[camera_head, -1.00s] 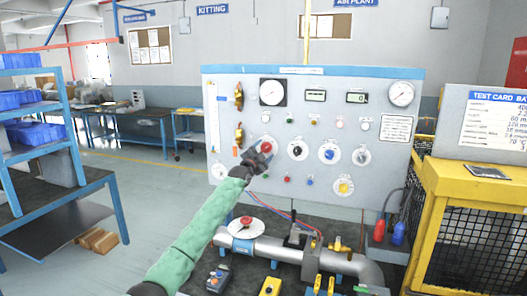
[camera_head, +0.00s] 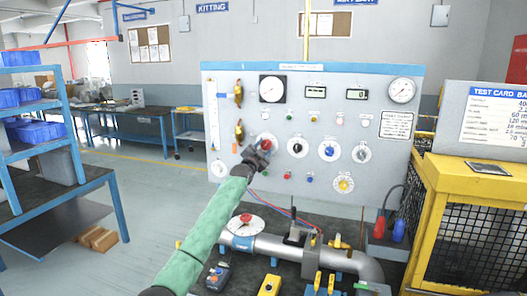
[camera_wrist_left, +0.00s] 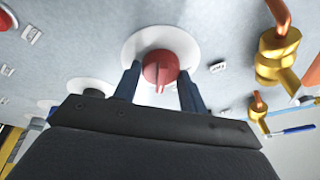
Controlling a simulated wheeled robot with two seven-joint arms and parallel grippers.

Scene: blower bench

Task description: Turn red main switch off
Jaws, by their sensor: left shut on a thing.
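The red main switch (camera_head: 267,141) is a round red knob on a white disc, on the left part of the upright grey panel. In the left wrist view the red knob (camera_wrist_left: 160,66) shows with a pale pointer line running downward. My left gripper (camera_head: 262,147) is at the panel and partly covers the knob in the head view. In the left wrist view the two dark fingers of my left gripper (camera_wrist_left: 158,74) stand on either side of the knob, shut on it. My right gripper is in neither view.
A black knob (camera_head: 297,147) and a blue knob (camera_head: 328,150) sit right of the switch. Brass valves (camera_head: 239,131) are to its upper left. A grey pipe (camera_head: 290,248) and a red-topped dial (camera_head: 245,219) lie below. A yellow cage (camera_head: 470,180) stands right.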

